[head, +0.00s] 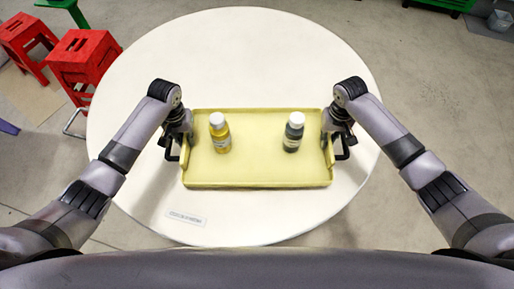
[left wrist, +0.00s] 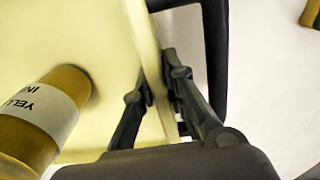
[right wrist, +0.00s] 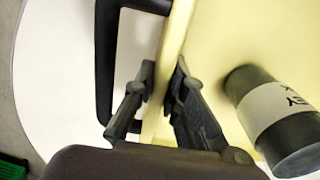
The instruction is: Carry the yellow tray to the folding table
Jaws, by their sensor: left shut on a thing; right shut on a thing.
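The yellow tray (head: 258,178) is over the white round table (head: 240,40); whether it rests on the top or hangs just above it I cannot tell. A yellow ink bottle (head: 220,135) with a white cap stands in its left part, and a dark grey bottle (head: 293,135) with a white cap stands in its right part. My left gripper (head: 184,138) is shut on the tray's left wall, one finger on each side of it (left wrist: 155,100). My right gripper (head: 331,136) is shut on the right wall in the same way (right wrist: 160,100).
Red stools (head: 82,62) stand on the floor beyond the table at the left. A green object (head: 62,8) is at the top left, and another green item (head: 445,4) is at the top right. A label (head: 186,218) lies on the table's near left part. The far half of the tabletop is clear.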

